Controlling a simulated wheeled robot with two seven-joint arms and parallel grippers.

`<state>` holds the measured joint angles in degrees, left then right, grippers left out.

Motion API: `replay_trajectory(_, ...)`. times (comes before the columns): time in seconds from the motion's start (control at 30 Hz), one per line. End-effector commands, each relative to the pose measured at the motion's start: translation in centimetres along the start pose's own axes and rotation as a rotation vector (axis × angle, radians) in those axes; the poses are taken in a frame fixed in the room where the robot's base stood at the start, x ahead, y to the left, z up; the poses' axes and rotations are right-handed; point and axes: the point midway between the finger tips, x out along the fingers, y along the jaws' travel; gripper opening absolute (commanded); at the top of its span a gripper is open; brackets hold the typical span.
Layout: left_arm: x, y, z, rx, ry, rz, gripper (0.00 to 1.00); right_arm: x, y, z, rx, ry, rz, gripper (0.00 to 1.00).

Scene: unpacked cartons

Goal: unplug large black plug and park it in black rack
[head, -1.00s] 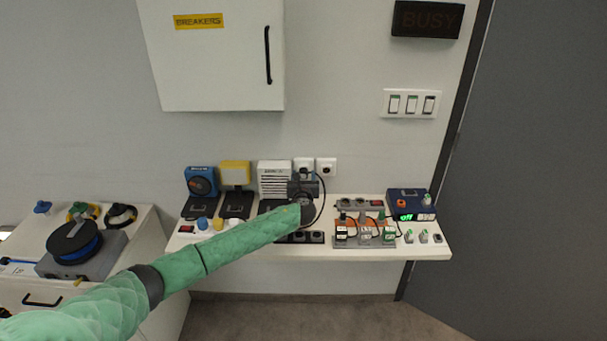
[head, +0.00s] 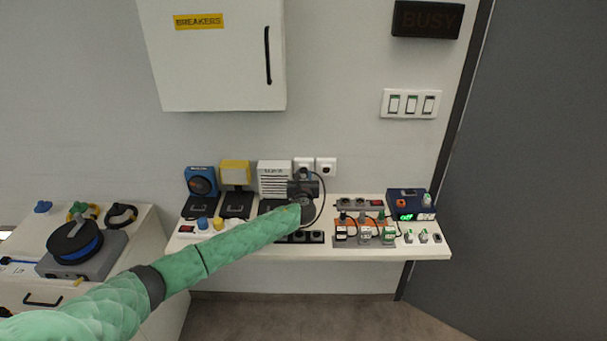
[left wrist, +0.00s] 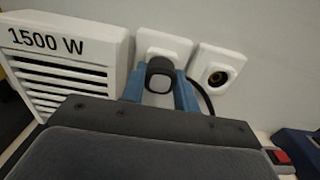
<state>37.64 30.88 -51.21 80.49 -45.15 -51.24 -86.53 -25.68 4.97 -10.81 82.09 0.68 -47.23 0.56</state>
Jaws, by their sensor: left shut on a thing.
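The large black plug (left wrist: 161,74) sits at the left wall socket (left wrist: 163,42) in the left wrist view. Its pale grey end faces the camera. My left gripper (left wrist: 160,92) is shut on it, a blue finger on either side. How deep the plug sits in the socket is hidden. Its black cord curves off to the right. In the head view my left gripper (head: 303,182) is at the wall above the shelf, hiding most of the plug. A black rack (head: 316,237) with several bays lies at the shelf's front edge, partly behind my forearm. My right gripper is out of view.
A white heater (head: 274,178) stands left of the plug. The right wall socket (head: 326,166) is empty. The shelf (head: 270,252) also holds a grey power strip (head: 360,204), a rack with several small plugs (head: 365,237) and a dark blue device (head: 408,203).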

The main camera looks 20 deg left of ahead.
Motion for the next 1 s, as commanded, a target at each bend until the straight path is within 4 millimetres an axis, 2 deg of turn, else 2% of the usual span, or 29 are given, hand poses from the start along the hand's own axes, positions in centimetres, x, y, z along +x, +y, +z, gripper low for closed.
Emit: replay_trajectory(1.0, -3.1, 0.0, 0.1, 0.000, -0.001, -0.001, 0.00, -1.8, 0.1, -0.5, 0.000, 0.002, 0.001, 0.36)
